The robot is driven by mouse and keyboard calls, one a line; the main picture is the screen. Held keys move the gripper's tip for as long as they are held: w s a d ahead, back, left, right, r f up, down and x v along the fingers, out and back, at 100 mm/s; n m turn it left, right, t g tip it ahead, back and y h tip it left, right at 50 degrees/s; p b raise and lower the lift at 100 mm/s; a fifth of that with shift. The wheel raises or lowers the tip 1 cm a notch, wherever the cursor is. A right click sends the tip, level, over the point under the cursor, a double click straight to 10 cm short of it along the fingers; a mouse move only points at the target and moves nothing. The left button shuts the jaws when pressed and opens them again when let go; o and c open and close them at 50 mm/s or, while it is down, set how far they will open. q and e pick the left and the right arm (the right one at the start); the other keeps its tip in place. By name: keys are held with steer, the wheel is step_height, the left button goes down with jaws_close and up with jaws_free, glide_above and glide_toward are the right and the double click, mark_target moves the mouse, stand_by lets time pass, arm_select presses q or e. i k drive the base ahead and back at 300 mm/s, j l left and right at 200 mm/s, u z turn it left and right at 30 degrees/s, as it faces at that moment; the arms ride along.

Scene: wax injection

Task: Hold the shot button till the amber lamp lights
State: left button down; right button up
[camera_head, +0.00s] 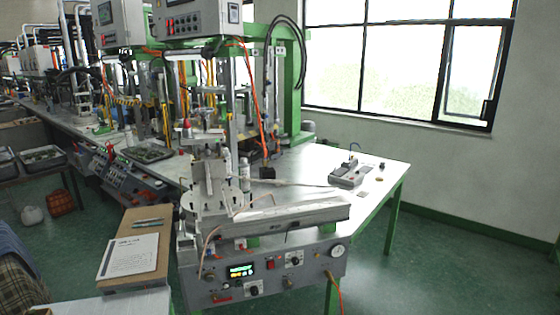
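The wax injection machine's front control panel (262,275) faces me below the bench top. It carries a small lit display (241,271), a red switch (270,265), several dark knobs and a round gauge (338,251). A grey box (348,176) with small dark and reddish parts on top stands on the right of the bench. I cannot tell which control is the shot button. No lit amber lamp can be made out at this size. Neither of my grippers is in view.
The metal bench top (310,160) is mostly clear around the grey box. Metal fixtures and a long rail (291,215) stand above the panel. A printed sheet (130,256) lies on a brown board (148,226) at the left. Green floor is open at the right.

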mark_target(209, 278)
steer(key=i+l, duration=0.15)
steer(key=i, duration=0.35)
steer(key=i+l, duration=0.1)
steer(key=i, duration=0.45)
steer(key=i+l, duration=0.15)
steer(key=i, duration=0.35)
steer(key=i+l, duration=0.1)
steer(key=i, duration=0.45)
steer(key=u, duration=1.2)
